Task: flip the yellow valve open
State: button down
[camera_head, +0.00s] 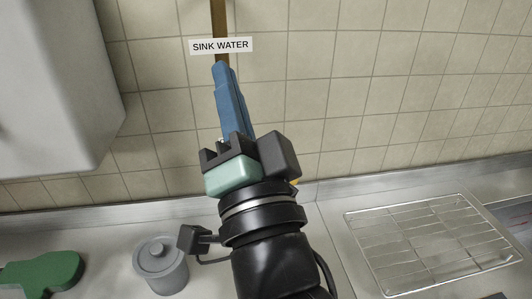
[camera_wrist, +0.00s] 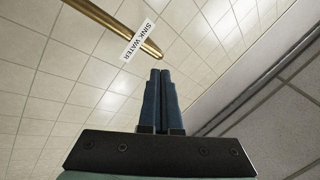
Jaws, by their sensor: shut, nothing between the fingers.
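My gripper (camera_head: 221,68) is shut and empty, its blue fingers together and pointing up along the tiled wall. In the wrist view the closed fingertips (camera_wrist: 160,73) are just below the end of a brass pipe (camera_wrist: 105,19). The pipe (camera_head: 219,16) carries a white "SINK WATER" label (camera_head: 221,45), just above the fingertips in the head view. I cannot tell whether the fingers touch the pipe. A small yellow patch (camera_head: 296,183) shows at the right edge of my wrist. It may be part of the yellow valve; the rest is hidden, and its position cannot be told.
A pale cabinet (camera_head: 50,85) hangs at the upper left. On the counter are a grey lidded pot (camera_head: 160,262), a green object (camera_head: 40,274) and a wire rack (camera_head: 432,243) at the right. The tiled wall (camera_head: 400,90) right of my gripper is clear.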

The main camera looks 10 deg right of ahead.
jog(key=s+d+f+m+g+h, duration=0.1)
jog(key=s+d+f+m, duration=0.1)
jog(key=f+m, duration=0.7)
jog(key=s+d+f+m+g+h+p, duration=0.1)
jog(key=s+d+f+m+g, duration=0.1)
jog(key=f+m, duration=0.7)
jog(key=s+d+f+m+g+h+p, duration=0.1)
jog(key=d+f+m, duration=0.3)
jog(key=f+m, duration=0.6)
jog(key=shift+s+d+m, duration=0.2)
jog(key=shift+s+m, duration=0.4)
jog(key=shift+w, duration=0.1)
jog(key=w+r+p, duration=0.4)
jog(key=w+p, duration=0.1)
jog(key=w, duration=0.5)
jog(key=shift+w+d+r+p, duration=0.25)
jog(key=shift+w+d+p, duration=0.05)
jog(key=shift+d+p, duration=0.1)
